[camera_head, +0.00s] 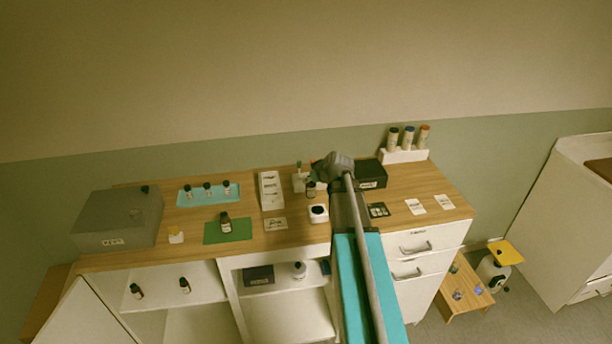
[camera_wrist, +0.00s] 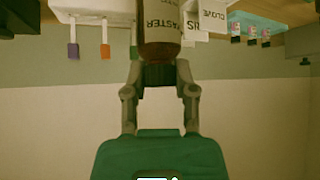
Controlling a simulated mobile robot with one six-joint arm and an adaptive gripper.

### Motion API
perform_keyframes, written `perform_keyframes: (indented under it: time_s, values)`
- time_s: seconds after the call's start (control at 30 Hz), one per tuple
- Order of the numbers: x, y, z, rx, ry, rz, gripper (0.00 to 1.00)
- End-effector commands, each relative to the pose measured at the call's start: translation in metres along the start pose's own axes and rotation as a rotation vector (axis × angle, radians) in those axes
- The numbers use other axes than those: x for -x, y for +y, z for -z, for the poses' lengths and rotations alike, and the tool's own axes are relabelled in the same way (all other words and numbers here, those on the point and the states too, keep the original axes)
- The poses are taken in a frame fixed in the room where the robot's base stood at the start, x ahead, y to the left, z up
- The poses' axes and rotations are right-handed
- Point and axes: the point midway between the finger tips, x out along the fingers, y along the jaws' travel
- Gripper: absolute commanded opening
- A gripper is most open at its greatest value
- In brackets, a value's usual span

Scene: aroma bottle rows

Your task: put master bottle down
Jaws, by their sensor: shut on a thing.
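The master bottle (camera_wrist: 160,45), dark brown with a white label on which "ASTER" can be read, is in my gripper (camera_wrist: 159,75). In the wrist view, both fingers are shut on its black cap. In the head view, a small dark bottle (camera_head: 311,189) beside my wrist appears to be this one; my arm hides most of the gripper. Whether its base touches the counter cannot be told. Another dark bottle (camera_head: 225,224) stands upright on the green mat (camera_head: 240,234), left of my arm.
A teal tray (camera_head: 188,198) with three bottles, a grey box (camera_head: 118,220) and a white jar (camera_head: 318,213) are on the wooden counter (camera_head: 275,242). A black box (camera_head: 371,174) and a rack with three bottles (camera_head: 405,156) stand at right. Cards lie near the right front.

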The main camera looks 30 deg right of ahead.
Motion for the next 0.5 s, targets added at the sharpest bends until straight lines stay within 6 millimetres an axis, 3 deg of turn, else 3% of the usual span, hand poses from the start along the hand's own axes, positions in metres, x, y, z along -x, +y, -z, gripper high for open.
perform_keyframes:
  time_s: [0.03, 0.2, 0.5]
  values:
    - [0.019, 0.002, -0.005, -0.003, -0.001, -0.004, 0.00]
    - [0.049, 0.008, -0.017, -0.003, -0.001, -0.002, 0.00]
    - [0.078, 0.015, -0.030, -0.001, -0.001, -0.001, 0.00]
